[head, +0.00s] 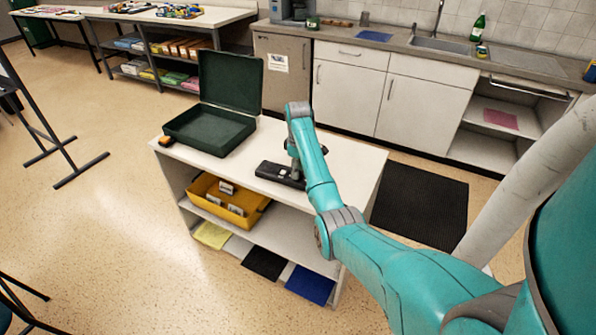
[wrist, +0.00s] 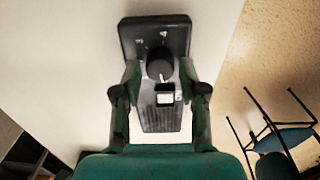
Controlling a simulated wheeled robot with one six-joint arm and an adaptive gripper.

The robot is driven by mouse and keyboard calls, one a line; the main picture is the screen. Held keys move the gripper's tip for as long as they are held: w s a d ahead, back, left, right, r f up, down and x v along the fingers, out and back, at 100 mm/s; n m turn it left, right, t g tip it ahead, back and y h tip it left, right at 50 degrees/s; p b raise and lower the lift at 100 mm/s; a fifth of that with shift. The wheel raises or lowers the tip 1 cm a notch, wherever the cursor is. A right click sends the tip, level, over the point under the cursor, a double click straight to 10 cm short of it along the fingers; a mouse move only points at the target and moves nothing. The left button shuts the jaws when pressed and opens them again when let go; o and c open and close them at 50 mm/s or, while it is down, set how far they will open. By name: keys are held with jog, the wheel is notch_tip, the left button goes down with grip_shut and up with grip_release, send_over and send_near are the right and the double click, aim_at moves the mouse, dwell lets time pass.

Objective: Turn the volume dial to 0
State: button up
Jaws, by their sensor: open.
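A black device with a speaker grille (wrist: 160,118) lies on the white top of a low shelf unit; in the head view this device (head: 272,172) is partly covered by my arm. Its round black volume dial (wrist: 159,60) stands up from the face, with a light mark on its lower edge in the wrist view. Small pale marks sit above the dial, too small to read. A small light window (wrist: 165,98) is below it. My gripper (wrist: 160,72) is open, its fingers on either side of the dial. I cannot tell whether they touch it.
An open dark green case (head: 208,130) stands on the same shelf top (head: 345,165), left of the device. A yellow bin (head: 228,203) sits on the shelf below. The top right of the device is clear.

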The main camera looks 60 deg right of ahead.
notch_tip(320, 180, up, 7)
jog(key=shift+f, duration=0.15)
dwell(0.7)
